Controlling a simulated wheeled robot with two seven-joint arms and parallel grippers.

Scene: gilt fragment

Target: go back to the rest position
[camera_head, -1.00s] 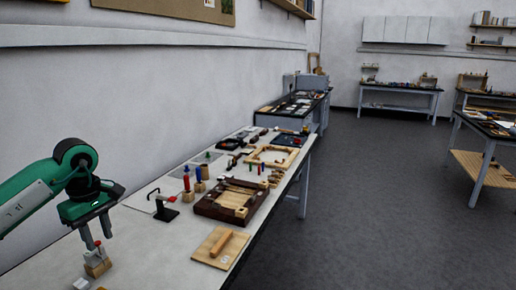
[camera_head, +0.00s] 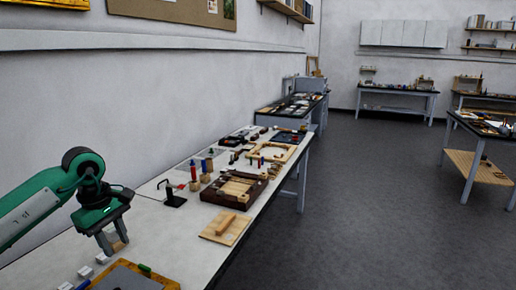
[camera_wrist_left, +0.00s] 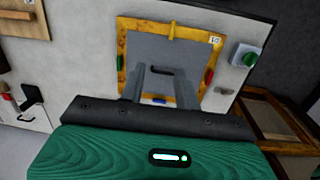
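My left gripper (camera_head: 114,240) hangs over the near left part of the long white-topped bench (camera_head: 172,245), fingers pointing down. Its two fingers stand apart, and the left wrist view (camera_wrist_left: 160,88) shows nothing held between them. In the left wrist view, a gilt frame (camera_wrist_left: 122,50) around a grey panel lies beyond the fingers. Its corner (camera_head: 165,281) also shows at the bottom of the head view. My right gripper is not in view.
A wooden board with a bar (camera_head: 215,236), a dark wooden tray (camera_head: 211,196) and a small black stand with a red part (camera_head: 173,198) sit farther along the bench. Small white blocks (camera_head: 86,271) lie below the gripper. The floor to the right (camera_head: 370,210) is clear.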

